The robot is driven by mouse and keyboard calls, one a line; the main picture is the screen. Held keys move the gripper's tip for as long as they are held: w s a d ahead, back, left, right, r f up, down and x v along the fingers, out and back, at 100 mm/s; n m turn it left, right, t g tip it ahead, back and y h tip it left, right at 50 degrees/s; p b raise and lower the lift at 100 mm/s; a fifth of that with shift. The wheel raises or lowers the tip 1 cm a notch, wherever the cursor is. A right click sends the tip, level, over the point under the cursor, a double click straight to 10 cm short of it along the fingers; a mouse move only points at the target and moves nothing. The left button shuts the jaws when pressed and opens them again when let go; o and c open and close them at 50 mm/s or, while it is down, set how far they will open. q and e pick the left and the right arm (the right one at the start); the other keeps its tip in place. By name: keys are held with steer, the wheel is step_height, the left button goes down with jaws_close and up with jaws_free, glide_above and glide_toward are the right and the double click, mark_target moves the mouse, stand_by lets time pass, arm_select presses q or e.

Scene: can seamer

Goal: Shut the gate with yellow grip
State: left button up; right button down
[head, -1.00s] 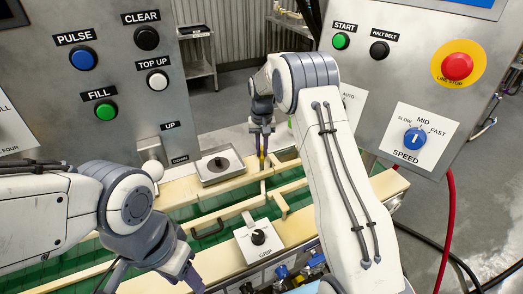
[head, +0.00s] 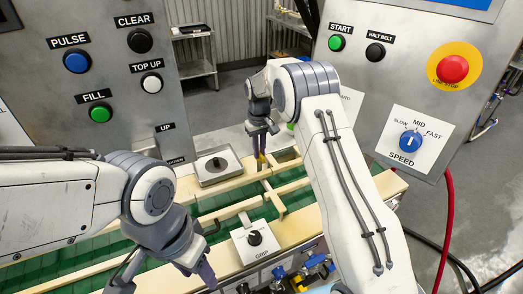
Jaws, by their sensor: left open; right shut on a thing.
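The yellow grip (head: 262,160) stands upright at the far side of the green conveyor, beside the cream guide rails. My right gripper (head: 260,145) points down and is shut on this grip; its fingers hide the upper part. A cream bar (head: 274,202) lies across the belt just below the grip; I cannot tell whether it is the gate's arm. My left gripper (head: 196,276) is open and empty over the near rail at the lower middle, its fingertips partly hidden.
A grey plate with a black knob (head: 217,164) sits on the far rail. A plate labelled GRIP with a black knob (head: 255,238) is on the near rail. Button panels stand left (head: 100,60) and right (head: 420,80). Blue fittings (head: 315,262) lie below the near rail.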

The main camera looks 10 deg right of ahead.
steer(key=c, duration=0.9)
jaws_free()
steer(key=shift+r, duration=0.15)
step_height(320, 180, up, 10)
steer(key=b, duration=0.2)
steer(key=shift+b, duration=0.4)
steer(key=shift+r, duration=0.1)
